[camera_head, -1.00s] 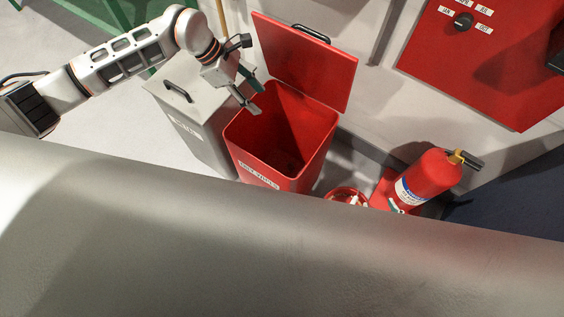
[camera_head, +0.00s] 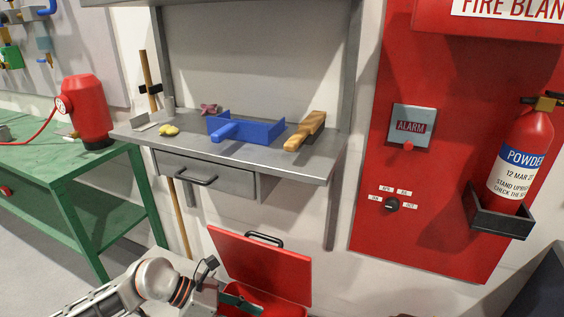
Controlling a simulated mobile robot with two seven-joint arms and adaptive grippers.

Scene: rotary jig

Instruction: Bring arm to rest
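My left arm (camera_head: 152,280) comes in from the lower left. Its gripper (camera_head: 240,303) is at the bottom edge, over the mouth of the open red bin (camera_head: 262,266). The gripper is partly cut off by the picture edge. Its fingers looked apart and empty in the earlier view, and I see nothing held in it now. My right arm and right gripper are not in view.
A grey shelf (camera_head: 300,165) with a drawer holds a blue tray (camera_head: 262,131) and a wooden-handled brush (camera_head: 305,131). A green bench (camera_head: 100,160) stands left. A red panel (camera_head: 440,215) with a dial (camera_head: 392,204) and a fire extinguisher (camera_head: 523,150) is at right.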

